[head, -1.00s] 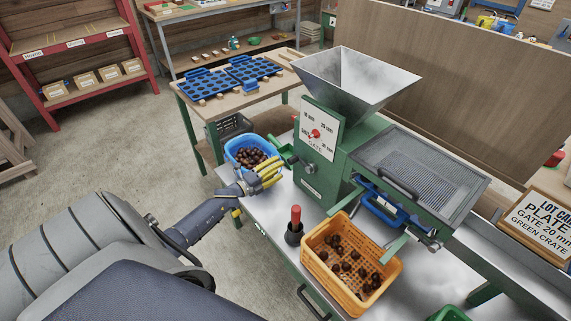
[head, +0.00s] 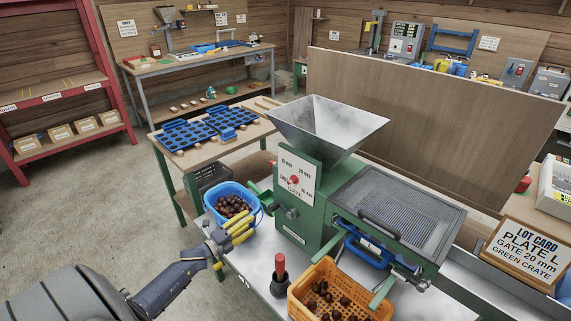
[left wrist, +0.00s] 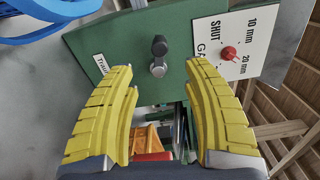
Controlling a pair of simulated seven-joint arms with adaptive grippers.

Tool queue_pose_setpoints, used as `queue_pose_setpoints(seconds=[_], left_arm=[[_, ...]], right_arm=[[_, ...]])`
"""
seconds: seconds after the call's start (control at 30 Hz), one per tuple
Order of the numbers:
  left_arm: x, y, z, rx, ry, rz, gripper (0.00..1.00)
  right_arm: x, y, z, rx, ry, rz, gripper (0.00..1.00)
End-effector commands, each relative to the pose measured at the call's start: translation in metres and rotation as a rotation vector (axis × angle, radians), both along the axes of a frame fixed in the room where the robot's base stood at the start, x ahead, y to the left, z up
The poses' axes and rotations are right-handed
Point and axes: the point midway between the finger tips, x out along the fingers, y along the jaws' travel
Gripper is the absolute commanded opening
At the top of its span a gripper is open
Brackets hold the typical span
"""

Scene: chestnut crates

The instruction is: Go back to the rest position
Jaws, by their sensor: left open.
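In the left wrist view the two fingers (left wrist: 160,72) stand apart in front of the machine's green side (left wrist: 120,55). A grey-black knob (left wrist: 158,58) shows between the tips, apparently beyond them. My right gripper is not in view.
Chestnuts (head: 232,206) lie in the blue crate. A lot card (head: 525,252) is at right. Blue trays (head: 190,140) lie on the table behind.

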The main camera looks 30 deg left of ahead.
Motion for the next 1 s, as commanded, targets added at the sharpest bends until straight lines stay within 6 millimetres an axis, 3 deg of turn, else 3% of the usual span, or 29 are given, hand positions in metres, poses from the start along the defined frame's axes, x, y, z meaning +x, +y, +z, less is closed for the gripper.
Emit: queue_pose_setpoints(seconds=[0.17, 0.47, 0.77, 1.0], left_arm=[[-0.002, -0.01, -0.004, -0.017, 0.02, 0.021, 0.5], [-0.025, -0.066, -0.024, -0.143, 0.167, 0.195, 0.5], [-0.078, -0.119, -0.029, -0.314, 0.348, 0.42, 0.5], [-0.141, -0.155, -0.021, -0.449, 0.497, 0.608, 0.5]], right_arm=[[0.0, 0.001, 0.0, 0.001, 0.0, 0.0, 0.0], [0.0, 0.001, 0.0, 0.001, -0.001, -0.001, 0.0], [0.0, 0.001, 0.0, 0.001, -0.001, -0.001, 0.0], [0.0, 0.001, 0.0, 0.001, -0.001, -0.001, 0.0]])
